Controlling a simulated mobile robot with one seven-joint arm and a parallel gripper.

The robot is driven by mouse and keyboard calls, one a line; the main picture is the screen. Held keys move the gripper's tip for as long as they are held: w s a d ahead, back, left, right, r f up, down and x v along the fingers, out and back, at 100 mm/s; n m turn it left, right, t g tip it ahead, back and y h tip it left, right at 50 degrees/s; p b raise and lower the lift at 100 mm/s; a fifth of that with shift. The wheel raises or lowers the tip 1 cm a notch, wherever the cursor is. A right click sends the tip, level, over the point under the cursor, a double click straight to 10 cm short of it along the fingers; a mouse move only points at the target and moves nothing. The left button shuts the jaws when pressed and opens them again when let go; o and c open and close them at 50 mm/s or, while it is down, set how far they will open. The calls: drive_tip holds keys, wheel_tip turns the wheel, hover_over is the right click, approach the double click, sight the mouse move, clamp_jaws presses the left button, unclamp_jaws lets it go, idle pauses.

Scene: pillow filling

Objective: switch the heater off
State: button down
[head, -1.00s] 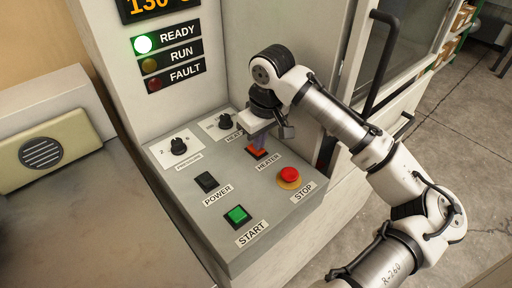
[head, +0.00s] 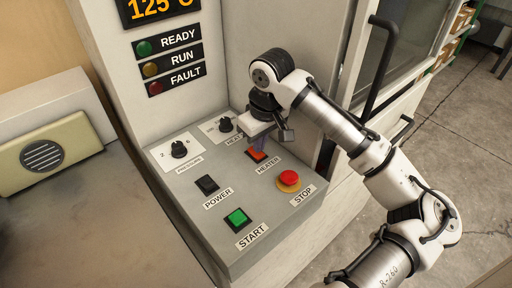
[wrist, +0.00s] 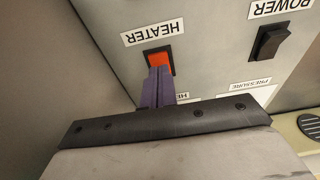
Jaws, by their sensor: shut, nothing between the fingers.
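The heater switch (head: 257,155) is an orange-red rocker on the grey sloping control panel, with a HEATER label beside it. It also shows in the wrist view (wrist: 162,57), partly covered by the fingertips. My gripper (head: 259,144) is shut and empty. Its purple fingers (wrist: 159,72) are together with their tips at the edge of the switch. I cannot tell if they touch it. The display (head: 160,8) above the panel reads about 125. The READY lamp (head: 144,47) is dark green and unlit.
The panel also holds a black power switch (head: 207,185), a green start button (head: 237,217), a red stop button (head: 289,178), a pressure knob (head: 179,149) and a heat knob (head: 225,124). A dark door handle (head: 384,65) stands to the right, behind my arm.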

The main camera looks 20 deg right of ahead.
sight(260, 156)
wheel_tip(260, 156, up, 6)
drive_tip(key=p, duration=0.4)
drive_tip(key=shift+p, duration=0.35)
drive_tip(key=shift+s+f, duration=0.1)
drive_tip(key=shift+f, duration=0.05)
